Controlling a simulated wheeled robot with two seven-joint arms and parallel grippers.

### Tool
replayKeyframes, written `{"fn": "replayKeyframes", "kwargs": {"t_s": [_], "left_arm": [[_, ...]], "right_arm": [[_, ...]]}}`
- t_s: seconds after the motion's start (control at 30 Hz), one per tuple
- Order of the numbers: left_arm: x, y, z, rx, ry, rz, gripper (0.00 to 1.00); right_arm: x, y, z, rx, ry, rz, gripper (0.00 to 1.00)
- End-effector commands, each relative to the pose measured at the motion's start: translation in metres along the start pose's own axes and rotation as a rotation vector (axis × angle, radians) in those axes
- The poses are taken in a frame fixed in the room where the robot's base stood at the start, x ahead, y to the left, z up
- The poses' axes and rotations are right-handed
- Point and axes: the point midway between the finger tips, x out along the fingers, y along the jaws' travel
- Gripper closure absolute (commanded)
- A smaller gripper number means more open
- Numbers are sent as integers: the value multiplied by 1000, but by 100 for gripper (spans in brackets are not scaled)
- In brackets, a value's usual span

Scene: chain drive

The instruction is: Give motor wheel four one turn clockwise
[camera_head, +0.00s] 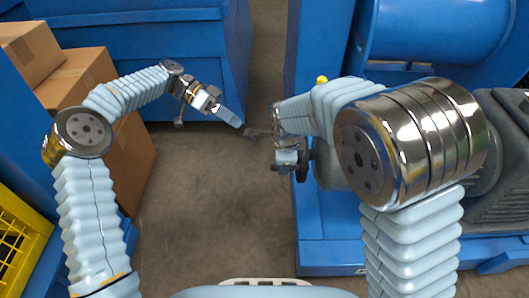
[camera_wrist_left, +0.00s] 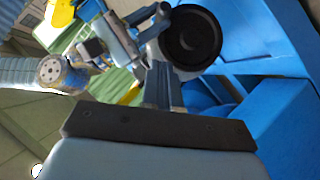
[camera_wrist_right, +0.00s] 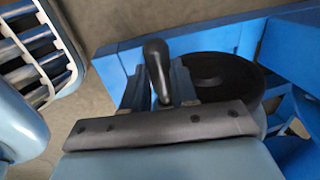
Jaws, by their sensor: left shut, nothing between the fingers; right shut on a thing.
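A black round wheel (camera_wrist_right: 222,76) shows in the right wrist view, with a dark upright handle (camera_wrist_right: 155,62) beside it. The wheel is also large in the left wrist view (camera_wrist_left: 190,38). In the head view only a dark part of it (camera_head: 303,160) shows behind my right gripper (camera_head: 284,168). My right gripper (camera_wrist_right: 160,92) is shut on the handle, which stands up between its fingers. My left gripper (camera_head: 238,121) is shut and empty, held over the floor to the left of the wheel. No number is readable on the wheel.
A blue machine base (camera_head: 330,246) carries a grey motor (camera_head: 503,150) at right. Blue machinery (camera_head: 140,50) stands at the back. Cardboard boxes (camera_head: 75,75) and a yellow grate (camera_head: 18,235) are at left. Bare floor (camera_head: 210,200) lies between.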

Motion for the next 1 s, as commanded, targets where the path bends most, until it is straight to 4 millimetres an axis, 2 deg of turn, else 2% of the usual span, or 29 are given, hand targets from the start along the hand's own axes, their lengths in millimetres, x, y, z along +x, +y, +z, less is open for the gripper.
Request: {"fn": "replayKeyframes", "kwargs": {"t_s": [0.17, 0.53, 0.7, 1.0], "left_arm": [[22, 2, -1, 4, -2, 7, 100], [100, 2, 0, 1, -2, 5, 100], [116, 1, 19, 0, -2, 3, 100], [125, 1, 28, 1, -1, 2, 100]], "right_arm": [[0, 4, 0, -2, 2, 12, 100], [0, 4, 0, -2, 2, 12, 100], [0, 4, 1, -2, 1, 12, 100], [0, 4, 1, -2, 1, 12, 100]]}}
